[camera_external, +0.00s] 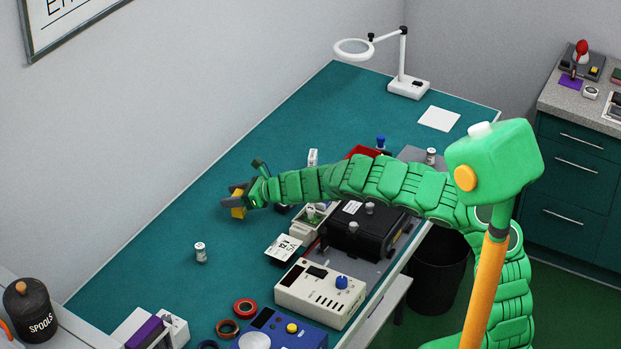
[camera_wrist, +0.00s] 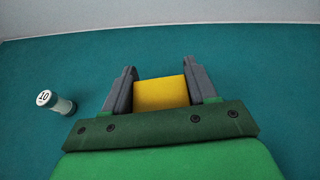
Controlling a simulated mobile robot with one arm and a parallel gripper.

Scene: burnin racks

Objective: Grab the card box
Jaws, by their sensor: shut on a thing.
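A yellow box (camera_wrist: 161,93), which looks like the card box, sits between the two grey fingers of my gripper (camera_wrist: 163,90) in the wrist view. The fingers are shut on its sides. In the external view my gripper (camera_external: 236,196) is at the far end of my outstretched green arm, over the left part of the teal bench. The yellow box (camera_external: 238,212) shows just under the fingers there. I cannot tell whether it touches the bench top. Its lower part and its print are hidden or too small to read.
A small white cylinder (camera_external: 201,252) stands on the teal bench (camera_external: 150,262); it also shows left of my gripper in the wrist view (camera_wrist: 57,102). A black case (camera_external: 362,228), a beige device (camera_external: 320,290) and a magnifier lamp (camera_external: 408,86) stand on the bench. The bench around the yellow box is clear.

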